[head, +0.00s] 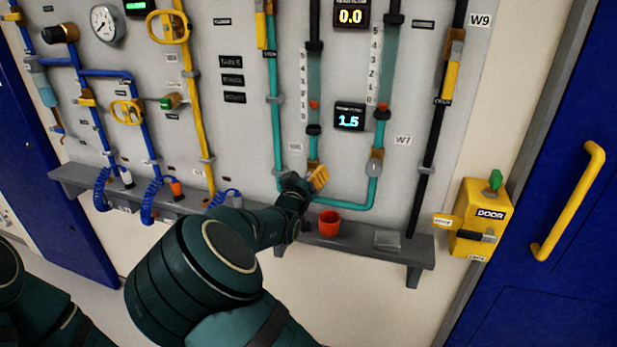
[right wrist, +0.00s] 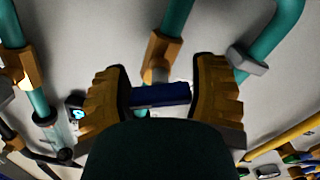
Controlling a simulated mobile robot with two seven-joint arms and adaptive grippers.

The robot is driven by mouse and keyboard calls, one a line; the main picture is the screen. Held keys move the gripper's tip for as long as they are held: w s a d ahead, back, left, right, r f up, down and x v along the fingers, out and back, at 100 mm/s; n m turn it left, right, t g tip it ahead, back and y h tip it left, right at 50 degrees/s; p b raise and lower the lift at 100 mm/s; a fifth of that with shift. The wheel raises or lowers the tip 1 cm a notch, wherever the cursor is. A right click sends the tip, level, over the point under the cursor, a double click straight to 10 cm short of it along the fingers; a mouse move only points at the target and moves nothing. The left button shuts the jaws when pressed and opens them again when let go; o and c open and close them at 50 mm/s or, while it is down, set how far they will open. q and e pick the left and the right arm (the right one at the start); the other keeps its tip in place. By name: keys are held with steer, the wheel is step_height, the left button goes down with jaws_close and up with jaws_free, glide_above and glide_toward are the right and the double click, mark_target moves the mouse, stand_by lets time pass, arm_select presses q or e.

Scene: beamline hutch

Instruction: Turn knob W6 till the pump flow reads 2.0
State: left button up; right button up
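My right gripper (head: 308,184) is at the teal pipe below the flow tubes, beside the small plate left of label W7. In the right wrist view its two orange-padded fingers (right wrist: 161,94) stand on either side of a dark blue bar-shaped knob (right wrist: 160,94), which spans the gap and appears to touch both pads. An orange-brown valve body (right wrist: 156,62) is behind it. The knob is hidden by the gripper in the head view; its label is too small to read. The pump flow display (head: 349,117) reads 1.5. My left gripper is out of view.
A grey shelf (head: 415,246) runs below the panel, with an orange-red cup (head: 329,223) just right of my gripper and a clear flat item (head: 387,239). A second display (head: 351,16) reads 0.0. A yellow door box (head: 478,222) stands at right.

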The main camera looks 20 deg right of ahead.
steer(key=c, duration=0.6)
steer(key=shift+m+b, duration=0.6)
steer(key=shift+m, duration=1)
steer(key=shift+c, duration=0.3)
steer(key=o, duration=1.3)
steer(key=v, duration=1.2)
